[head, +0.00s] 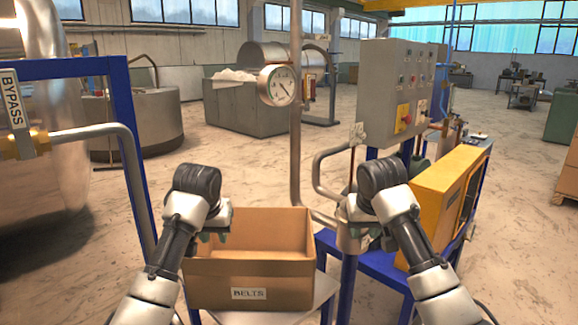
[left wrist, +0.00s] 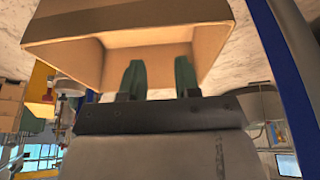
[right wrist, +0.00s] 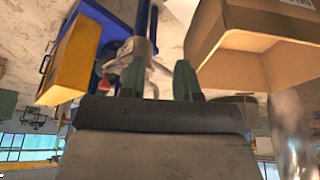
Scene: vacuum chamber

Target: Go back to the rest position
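My left gripper (head: 215,232) hangs over the left part of the open cardboard box labelled BELTS (head: 250,272). In the left wrist view its two green fingertips (left wrist: 160,78) are apart with nothing between them, and the box (left wrist: 128,35) lies beyond them. My right gripper (head: 376,240) is to the right of the box, in front of the blue frame. In the right wrist view its green fingers (right wrist: 160,80) are apart and I see nothing held between them. Both forearms reach forward, bent down at the wrists.
A blue-framed stand with a grey control panel (head: 396,95) and a yellow box (head: 440,205) is close on the right. A pressure gauge (head: 277,85) stands on a pipe behind the box. A blue frame with a BYPASS sign (head: 12,98) is at left. Open floor lies beyond.

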